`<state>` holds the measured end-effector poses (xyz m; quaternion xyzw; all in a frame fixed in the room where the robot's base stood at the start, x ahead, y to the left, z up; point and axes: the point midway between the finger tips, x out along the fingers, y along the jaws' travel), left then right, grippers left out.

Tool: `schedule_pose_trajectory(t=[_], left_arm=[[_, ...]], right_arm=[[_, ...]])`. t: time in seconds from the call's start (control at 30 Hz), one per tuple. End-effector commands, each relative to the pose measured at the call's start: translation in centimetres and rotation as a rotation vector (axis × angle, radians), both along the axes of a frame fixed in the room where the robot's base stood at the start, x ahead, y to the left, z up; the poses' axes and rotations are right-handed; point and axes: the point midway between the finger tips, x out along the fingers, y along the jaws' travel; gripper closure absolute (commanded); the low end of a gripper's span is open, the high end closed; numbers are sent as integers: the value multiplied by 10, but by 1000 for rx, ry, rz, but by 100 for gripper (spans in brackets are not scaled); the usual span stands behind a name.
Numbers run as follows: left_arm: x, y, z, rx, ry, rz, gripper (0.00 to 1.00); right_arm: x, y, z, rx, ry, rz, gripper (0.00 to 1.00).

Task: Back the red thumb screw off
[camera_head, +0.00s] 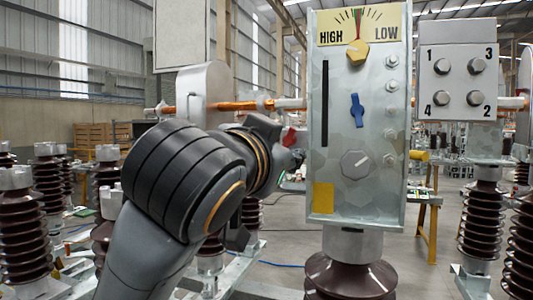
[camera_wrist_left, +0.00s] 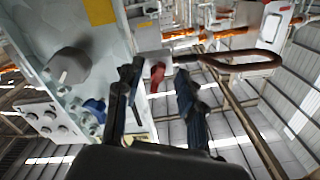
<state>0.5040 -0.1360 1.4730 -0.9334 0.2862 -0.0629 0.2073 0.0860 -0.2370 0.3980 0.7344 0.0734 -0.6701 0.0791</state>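The red thumb screw (camera_head: 289,137) shows in the head view at the left side of the grey panel box (camera_head: 400,190), just past the end of my left gripper (camera_head: 270,133). In the left wrist view the red thumb screw (camera_wrist_left: 157,73) appears in the gap between the two dark fingers of the left gripper (camera_wrist_left: 158,95), nearer the left finger. The fingers are spread apart. I cannot tell how deep the screw sits between them, and no contact shows. My right gripper is not in view.
The box front carries a yellow knob (camera_head: 357,51) under a HIGH/LOW dial, a blue handle (camera_head: 357,110), a grey knob (camera_head: 355,163) and bolts along its right edge. A second box (camera_head: 457,70) with numbered knobs stands right. Brown insulators (camera_head: 22,225) stand at left.

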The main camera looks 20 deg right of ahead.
Motion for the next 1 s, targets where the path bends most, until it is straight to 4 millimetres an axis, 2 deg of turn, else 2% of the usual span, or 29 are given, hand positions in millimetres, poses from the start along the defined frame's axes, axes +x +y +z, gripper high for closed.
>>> schedule_pose_trajectory(t=[0.3,0.5,0.7,1.0], left_arm=[[-54,37,1,-2,-3,-1,61],[-80,55,0,-1,-1,0,61],[-90,62,-1,0,1,0,61],[-88,62,-1,-1,8,2,61]], right_arm=[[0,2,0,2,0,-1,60],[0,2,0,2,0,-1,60],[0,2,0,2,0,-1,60],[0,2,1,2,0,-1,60]])
